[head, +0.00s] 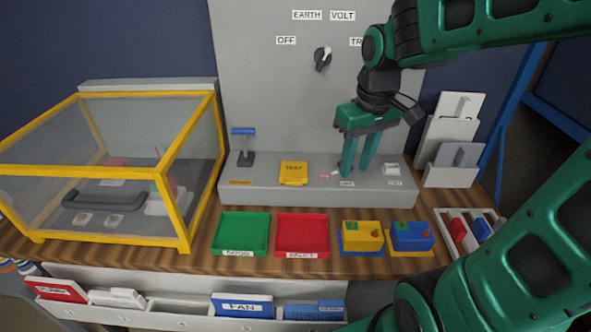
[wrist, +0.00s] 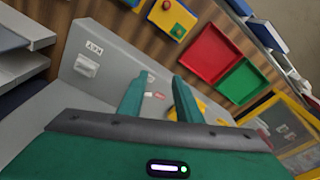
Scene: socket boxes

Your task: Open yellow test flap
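The yellow test flap (head: 293,173) lies flat and looks closed on top of the grey console, with TEST on it. My green gripper (head: 357,172) is to the right of the flap, fingers pointing down just over the console top, apart from the flap. Its fingers are spread with nothing seen between them. In the wrist view my gripper (wrist: 158,85) also shows two separated fingers. There a yellow patch of the flap (wrist: 203,106) shows beyond the right finger, which hides part of it.
A blue-topped lever (head: 243,145) stands left of the flap, and a white switch (head: 391,169) is right of my gripper. Green (head: 240,232) and red (head: 302,234) trays and two socket boxes (head: 362,235) sit in front. A yellow-framed clear case (head: 110,170) stands at left.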

